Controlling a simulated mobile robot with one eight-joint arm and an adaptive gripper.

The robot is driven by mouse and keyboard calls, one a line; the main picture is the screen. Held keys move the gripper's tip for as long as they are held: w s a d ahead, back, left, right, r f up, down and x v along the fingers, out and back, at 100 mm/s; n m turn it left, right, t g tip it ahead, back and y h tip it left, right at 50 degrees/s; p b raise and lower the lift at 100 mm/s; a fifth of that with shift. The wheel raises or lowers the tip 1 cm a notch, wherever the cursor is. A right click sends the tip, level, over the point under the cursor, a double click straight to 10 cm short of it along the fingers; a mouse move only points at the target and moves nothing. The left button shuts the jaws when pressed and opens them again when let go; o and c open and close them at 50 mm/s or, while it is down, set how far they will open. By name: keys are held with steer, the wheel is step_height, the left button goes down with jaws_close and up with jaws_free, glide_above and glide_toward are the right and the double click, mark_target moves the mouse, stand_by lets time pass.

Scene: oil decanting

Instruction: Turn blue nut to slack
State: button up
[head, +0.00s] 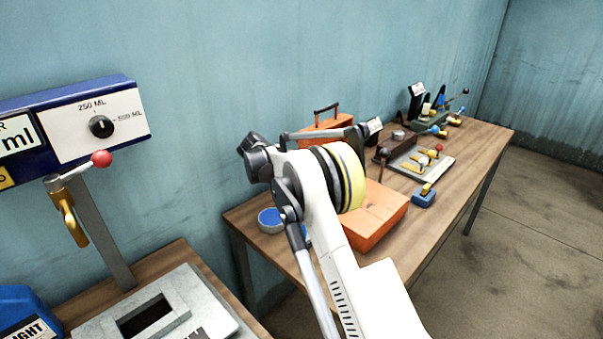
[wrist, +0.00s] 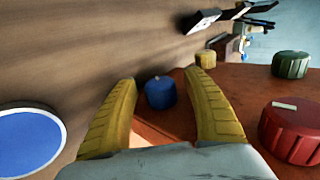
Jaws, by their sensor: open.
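The blue nut (wrist: 160,93) shows in the wrist view as a small, dark blue, roughly round piece with a ridged side. It stands at the edge of an orange-red surface (wrist: 240,78). My gripper (wrist: 161,78) is open, with its two yellow fingers on either side of the nut in the picture. A gap shows on each side of the nut, and I cannot tell how far it lies beyond the fingertips. In the head view my arm hides the nut and the gripper.
A red knob (wrist: 290,132), a green knob (wrist: 290,65) and a yellow knob (wrist: 206,59) stand right of the nut. A blue round dish (wrist: 28,140) lies left. In the head view, an orange box (head: 378,222) and levers (head: 428,157) stand on the wooden table (head: 462,178).

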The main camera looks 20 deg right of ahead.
steer(key=v, duration=1.2)
steer(key=shift+f, duration=0.15)
step_height(320, 180, down, 9)
steer(key=s+a+t+h+b, duration=0.1)
steer(key=s+t+h+b, duration=0.2)
steer(key=h, duration=0.5)
steer(key=shift+n+t, duration=0.3)
steer(key=shift+t, duration=0.4)
steer(key=x, duration=0.3)
steer(key=b+x, duration=0.1)
steer(key=x, duration=0.3)
steer(key=w+b+x, duration=0.1)
steer(key=x, duration=0.3)
steer(key=shift+a+r, duration=0.2)
steer(key=shift+r, duration=0.05)
